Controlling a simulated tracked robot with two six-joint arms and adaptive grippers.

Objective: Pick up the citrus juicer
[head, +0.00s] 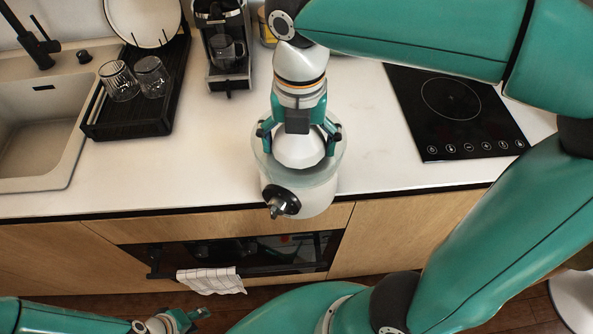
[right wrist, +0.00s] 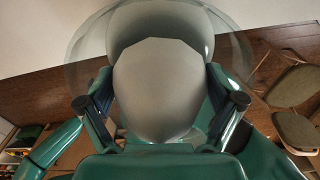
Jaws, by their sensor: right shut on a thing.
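The citrus juicer (head: 310,197) is white, with a clear bowl around a pale domed cone and a black and metal spout pointing to the front. My right gripper (head: 299,142) comes down from above and is shut on the cone, a finger on each side. In the right wrist view the pale cone (right wrist: 160,85) fills the middle between the fingers. The juicer looks upright and covers part of the counter's front edge in the head view; its underside is hidden. My left gripper (head: 184,320) is low at the bottom left, away from the juicer; its opening is unclear.
The white counter (head: 215,160) is clear around the juicer. A black dish rack (head: 128,126) with two glasses and a plate stands left, beside the sink (head: 30,150). A coffee machine (head: 226,70) is behind; a black hob (head: 455,115) is right. A towel (head: 211,280) hangs on the oven below.

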